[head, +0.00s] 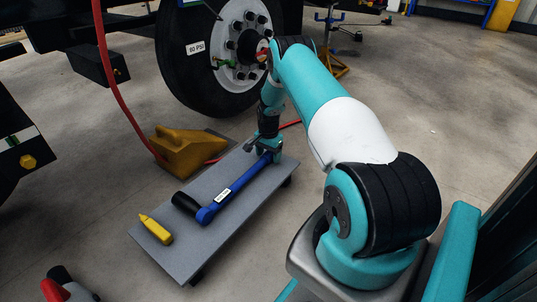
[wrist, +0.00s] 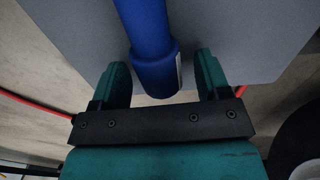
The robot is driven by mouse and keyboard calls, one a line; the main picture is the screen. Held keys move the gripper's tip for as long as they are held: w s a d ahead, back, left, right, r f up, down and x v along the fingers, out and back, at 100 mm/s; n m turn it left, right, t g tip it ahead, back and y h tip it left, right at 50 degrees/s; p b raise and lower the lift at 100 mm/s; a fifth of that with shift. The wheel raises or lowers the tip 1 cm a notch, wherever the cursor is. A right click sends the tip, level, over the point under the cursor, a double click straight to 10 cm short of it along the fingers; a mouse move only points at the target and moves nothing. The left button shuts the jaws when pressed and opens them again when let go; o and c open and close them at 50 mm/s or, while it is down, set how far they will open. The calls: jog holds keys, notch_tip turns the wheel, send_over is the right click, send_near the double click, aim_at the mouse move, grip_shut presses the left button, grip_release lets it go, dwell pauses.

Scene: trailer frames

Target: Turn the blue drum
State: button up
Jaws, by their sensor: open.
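I see no blue drum in either view. A blue bar-shaped tool (head: 238,182) with a pale label and a black part at its near end lies on a low grey board (head: 180,250). My gripper (head: 267,153) is over the tool's far end and points down at the board. In the wrist view, my gripper (wrist: 160,72) is open, with its two teal fingers apart on either side of the blue bar (wrist: 153,50). The rest of the tool lies outside the wrist view.
A yellow marker-like object (head: 156,229) lies on the board's near left. A yellow wheel chock (head: 182,152) stands behind the board, with a red hose (head: 118,85) beside it. A large wheel (head: 215,60) stands behind my arm. Open floor (head: 440,110) lies to the right.

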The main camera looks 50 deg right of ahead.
aim_at(268, 152)
notch_tip(268, 152, up, 17)
jog(key=p, duration=0.9)
jog(key=shift+r+p, duration=0.2)
jog(key=shift+p, duration=0.15)
